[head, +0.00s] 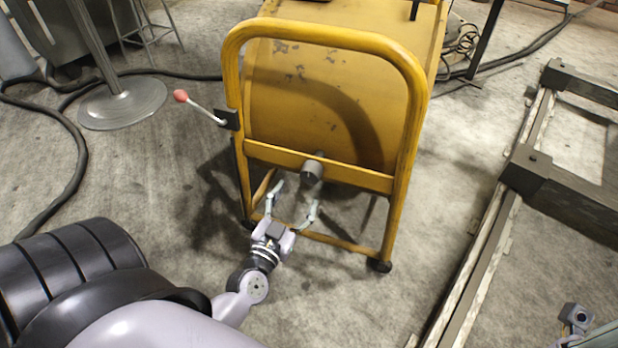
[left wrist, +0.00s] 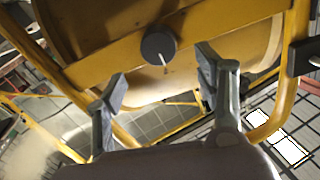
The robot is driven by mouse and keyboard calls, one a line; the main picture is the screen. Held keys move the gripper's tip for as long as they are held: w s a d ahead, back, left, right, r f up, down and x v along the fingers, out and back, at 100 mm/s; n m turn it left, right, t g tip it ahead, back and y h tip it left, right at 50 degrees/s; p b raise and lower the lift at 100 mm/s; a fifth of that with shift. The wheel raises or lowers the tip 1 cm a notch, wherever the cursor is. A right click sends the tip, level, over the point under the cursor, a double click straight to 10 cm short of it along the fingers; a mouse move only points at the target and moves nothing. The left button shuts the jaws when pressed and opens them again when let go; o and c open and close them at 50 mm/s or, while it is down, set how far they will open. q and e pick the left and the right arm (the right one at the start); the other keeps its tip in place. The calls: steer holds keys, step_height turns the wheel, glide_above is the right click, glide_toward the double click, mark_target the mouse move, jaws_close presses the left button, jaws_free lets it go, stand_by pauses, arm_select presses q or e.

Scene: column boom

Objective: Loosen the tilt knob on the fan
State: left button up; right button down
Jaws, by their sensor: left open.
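The fan is a large yellow drum (head: 330,100) in a yellow tube frame (head: 235,75). Its tilt knob (head: 312,172) is a dark grey round knob on the frame's lower crossbar. In the left wrist view the knob (left wrist: 158,48) shows a pale line on its face. My left gripper (head: 293,202) is open, just below and in front of the knob. In the left wrist view its two fingers (left wrist: 160,78) stand apart, one to each side below the knob, with nothing between them. No contact with the knob shows.
A lever with a red ball end (head: 181,96) sticks out left of the frame. A round metal stand base (head: 122,103) and a black cable (head: 80,160) lie at the left. Dark metal rails (head: 480,255) run along the right. The floor between is clear.

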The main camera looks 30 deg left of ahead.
mark_target(308, 177)
arm_select(q)
steer(key=x, duration=0.8)
steer(key=shift+w+b, duration=0.25)
steer(key=shift+b, duration=0.15)
steer(key=shift+c, duration=0.3)
steer(key=c, duration=1.1)
